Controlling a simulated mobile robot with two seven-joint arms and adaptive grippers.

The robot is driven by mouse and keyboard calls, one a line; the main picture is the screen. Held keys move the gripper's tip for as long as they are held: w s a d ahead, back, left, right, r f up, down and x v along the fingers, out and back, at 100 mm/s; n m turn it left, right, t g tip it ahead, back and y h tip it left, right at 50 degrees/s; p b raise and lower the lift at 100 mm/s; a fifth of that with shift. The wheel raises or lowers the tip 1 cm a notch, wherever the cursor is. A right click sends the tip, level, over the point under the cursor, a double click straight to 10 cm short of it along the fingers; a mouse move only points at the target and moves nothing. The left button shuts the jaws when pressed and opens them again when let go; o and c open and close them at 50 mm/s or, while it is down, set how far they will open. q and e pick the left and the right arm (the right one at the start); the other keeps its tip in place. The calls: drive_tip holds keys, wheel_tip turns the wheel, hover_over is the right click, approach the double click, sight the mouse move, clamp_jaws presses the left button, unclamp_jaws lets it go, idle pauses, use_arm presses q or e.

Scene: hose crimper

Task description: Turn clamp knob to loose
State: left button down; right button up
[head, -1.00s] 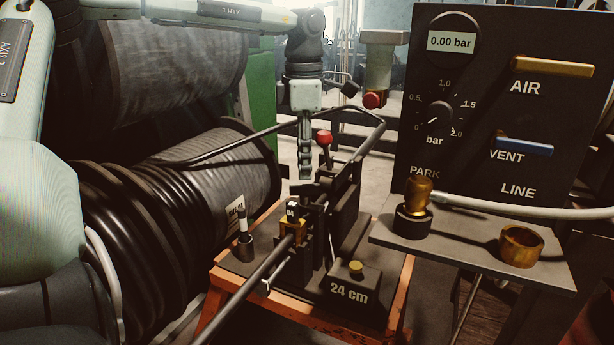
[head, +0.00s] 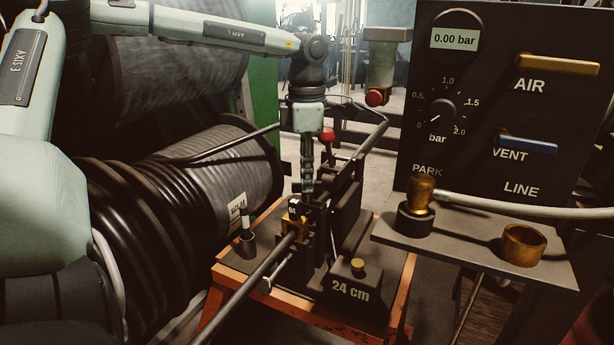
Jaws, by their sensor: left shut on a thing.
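My left gripper (head: 308,187) reaches straight down in the middle of the head view, onto the hose crimper (head: 345,205). Its narrow fingers are shut on a dark part at the top of the clamp, which I take for the clamp knob; the fingers mostly hide it. Just in front are a black tagged piece (head: 294,209) and the brass clamp block (head: 295,228). The black hose (head: 240,295) runs from the block toward the lower left. Whether the knob is loose or tight cannot be seen. My right gripper is out of view.
A red ball handle (head: 326,134) stands close behind the gripper. Hose reels (head: 190,180) fill the left. The control panel (head: 460,110) and a shelf (head: 470,248) with brass fittings stand at the right. A "24 cm" block (head: 350,291) sits in front.

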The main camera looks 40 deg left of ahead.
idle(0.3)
use_arm(q)
drive_tip(key=n+b, duration=0.3)
drive_tip(key=shift+f+n, duration=0.15)
drive_tip(key=shift+n, duration=0.25)
drive_tip(key=n+b, duration=0.2)
drive_tip(key=n, duration=0.4)
drive_tip(key=shift+b, duration=0.4)
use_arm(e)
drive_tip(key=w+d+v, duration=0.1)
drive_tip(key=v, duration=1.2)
use_arm(q)
drive_tip(key=n+b, duration=0.1)
drive_tip(key=n, duration=0.4)
drive_tip(key=shift+n+b, duration=0.4)
drive_tip(key=n+b, duration=0.1)
drive_tip(key=n, duration=0.6)
drive_tip(key=shift+r+b, duration=0.2)
drive_tip(key=shift+b, duration=0.1)
drive_tip(key=n, duration=0.3)
drive_tip(key=shift+n, duration=2.1)
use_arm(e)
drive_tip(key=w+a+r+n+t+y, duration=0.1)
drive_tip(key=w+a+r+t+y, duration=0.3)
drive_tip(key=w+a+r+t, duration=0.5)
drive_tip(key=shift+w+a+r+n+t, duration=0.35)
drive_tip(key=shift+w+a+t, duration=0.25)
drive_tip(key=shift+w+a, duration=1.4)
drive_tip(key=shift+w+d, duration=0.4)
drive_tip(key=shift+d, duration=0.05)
